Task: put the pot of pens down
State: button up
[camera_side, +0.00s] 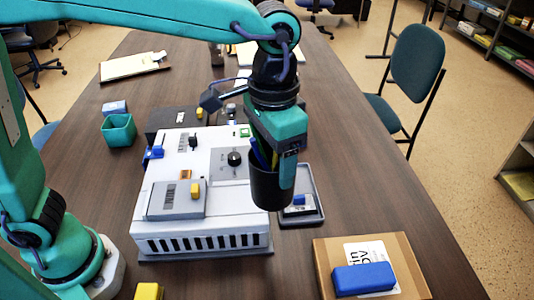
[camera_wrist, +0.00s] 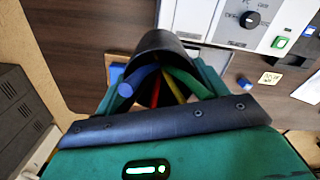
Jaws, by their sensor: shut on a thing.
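The black pot of pens (camera_side: 268,192) is held in my gripper (camera_side: 284,168), roughly upright in the side view. A teal finger shows along its right side; the other finger is hidden. Blue and yellow pens stick out of its top. In the side view the pot overlaps the right side of a white control unit (camera_side: 165,222) and the left part of a dark tray (camera_side: 312,215). Its base looks clear of the table, but I cannot tell how high. In the wrist view the pot (camera_wrist: 168,42) is beyond the gripper body, with blue, red, yellow and green pens.
A cardboard box (camera_side: 330,262) with a blue block (camera_side: 364,279) on it stands at front right. A teal cup (camera_side: 119,131) and a clipboard (camera_side: 135,66) are at left. A yellow block (camera_side: 149,291) lies at the front edge. The table's right side (camera_side: 375,180) is bare.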

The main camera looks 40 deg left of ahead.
jog(key=s+d+f+m, duration=0.2)
jog(key=s+m, duration=0.2)
jog(key=s, duration=1)
jog(key=shift+f, duration=8.05)
jog(key=o, duration=1.2)
jog(key=shift+f, duration=0.1)
jog(key=shift+c, duration=0.2)
notch_tip(320, 180, up, 12)
